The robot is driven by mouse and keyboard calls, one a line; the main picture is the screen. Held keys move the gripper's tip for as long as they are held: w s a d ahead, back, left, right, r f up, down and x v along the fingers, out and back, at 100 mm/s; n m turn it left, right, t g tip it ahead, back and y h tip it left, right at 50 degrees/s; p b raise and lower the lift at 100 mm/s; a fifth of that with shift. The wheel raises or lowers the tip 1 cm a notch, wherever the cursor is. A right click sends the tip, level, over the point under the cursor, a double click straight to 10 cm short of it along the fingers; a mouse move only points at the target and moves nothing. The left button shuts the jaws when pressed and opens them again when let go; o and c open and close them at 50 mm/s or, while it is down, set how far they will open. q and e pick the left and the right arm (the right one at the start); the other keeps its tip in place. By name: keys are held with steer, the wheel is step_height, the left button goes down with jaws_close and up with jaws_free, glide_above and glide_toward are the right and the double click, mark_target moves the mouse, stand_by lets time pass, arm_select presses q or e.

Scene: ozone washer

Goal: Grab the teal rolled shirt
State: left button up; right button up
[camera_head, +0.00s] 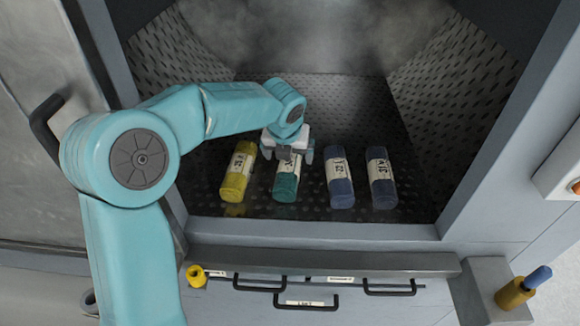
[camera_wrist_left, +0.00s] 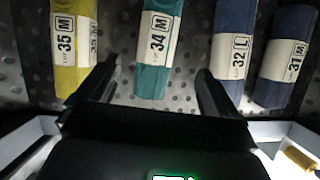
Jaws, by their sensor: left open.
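The teal rolled shirt (camera_head: 286,186) lies on the perforated metal floor of the washer, second from the left in a row of rolled shirts. It has a white label band reading 34 M in the left wrist view (camera_wrist_left: 153,77). My left gripper (camera_head: 287,155) is above its far part and hides some of it. In the left wrist view the open fingers (camera_wrist_left: 155,85) stand one on each side of the teal roll, with nothing held between them. I cannot tell how far above the roll they are. My right gripper is not in view.
A yellow roll (camera_head: 236,182) lies close on the left. Two dark blue rolls (camera_head: 339,185) (camera_head: 382,188) lie on the right. Perforated slanted walls (camera_head: 455,80) flank the chamber. A front ledge (camera_head: 330,262) with handles lies below the opening.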

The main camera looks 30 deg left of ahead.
mark_target(289, 166)
arm_select(q)
steer(key=x, duration=0.4)
steer(key=shift+a+f, duration=0.1)
steer(key=shift+f, duration=0.15)
steer(key=shift+w+f, duration=0.15)
steer(key=shift+f+p, duration=0.3)
steer(key=shift+p, duration=0.05)
steer(key=x, duration=0.4)
steer(key=shift+a+p, duration=0.35)
steer(key=shift+p, duration=0.05)
steer(key=shift+w+d+f, duration=0.1)
steer(key=shift+w+f, duration=0.05)
steer(key=shift+f, duration=0.15)
steer(key=shift+d, duration=0.1)
steer(key=shift+r, duration=0.1)
steer(key=c, duration=1.2)
